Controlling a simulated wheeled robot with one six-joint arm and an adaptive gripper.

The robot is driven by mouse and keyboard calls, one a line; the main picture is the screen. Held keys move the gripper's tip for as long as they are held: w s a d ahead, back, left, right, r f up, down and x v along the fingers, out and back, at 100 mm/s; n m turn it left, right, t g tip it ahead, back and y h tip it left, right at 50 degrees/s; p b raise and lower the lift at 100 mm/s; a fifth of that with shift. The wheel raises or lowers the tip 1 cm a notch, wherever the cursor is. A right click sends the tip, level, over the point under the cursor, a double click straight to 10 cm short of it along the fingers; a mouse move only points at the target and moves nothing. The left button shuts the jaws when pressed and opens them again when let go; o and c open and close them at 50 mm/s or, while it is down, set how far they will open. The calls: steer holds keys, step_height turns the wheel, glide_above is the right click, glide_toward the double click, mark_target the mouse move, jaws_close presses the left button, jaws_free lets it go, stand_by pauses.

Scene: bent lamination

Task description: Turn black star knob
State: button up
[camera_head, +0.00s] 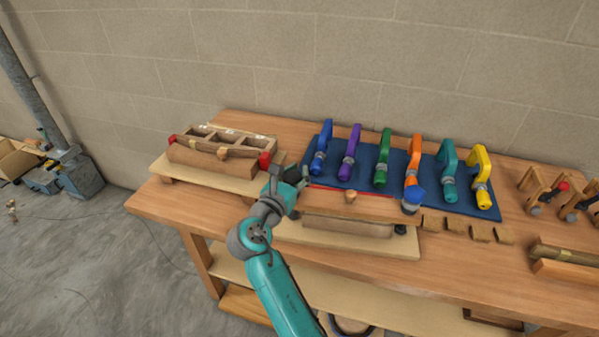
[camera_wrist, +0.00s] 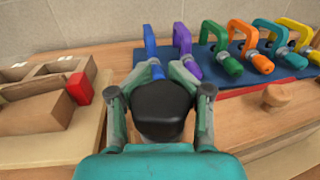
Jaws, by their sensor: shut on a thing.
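A black star knob (camera_head: 400,229) sits at the right end of the front wooden form, which holds a bent brown strip (camera_head: 347,226).
A second form with red knobs (camera_head: 265,160) stands to the left, close to my gripper. Several coloured clamps lie on a blue mat (camera_head: 332,187) behind. A round wooden knob (camera_head: 350,196) is just right of my gripper. Small wood blocks (camera_head: 457,226) lie farther right.

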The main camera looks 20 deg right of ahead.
steer(key=n+t+y, duration=0.2)
steer(key=y, duration=0.1)
steer(key=n+t+y, duration=0.1)
steer(key=n+y, duration=0.1)
steer(key=y, duration=0.1)
steer(key=shift+w+a+n+t, duration=0.2)
steer(key=shift+n+t, duration=0.1)
steer(key=shift+t, duration=0.1)
steer(key=shift+a+n+t+y, duration=0.15)
steer(key=shift+n+t+y, duration=0.25)
steer(key=shift+n+y, duration=1)
steer(key=shift+c, duration=0.3)
steer(key=shift+a+f+y, duration=0.1)
steer(key=shift+y, duration=0.5)
steer(key=shift+f, duration=0.1)
steer(key=o, duration=1.1)
steer(key=shift+o, duration=0.2)
steer(key=s+a, duration=0.1)
steer(key=s, duration=1)
steer(key=shift+s+a, duration=0.25)
steer(key=shift+s, duration=0.15)
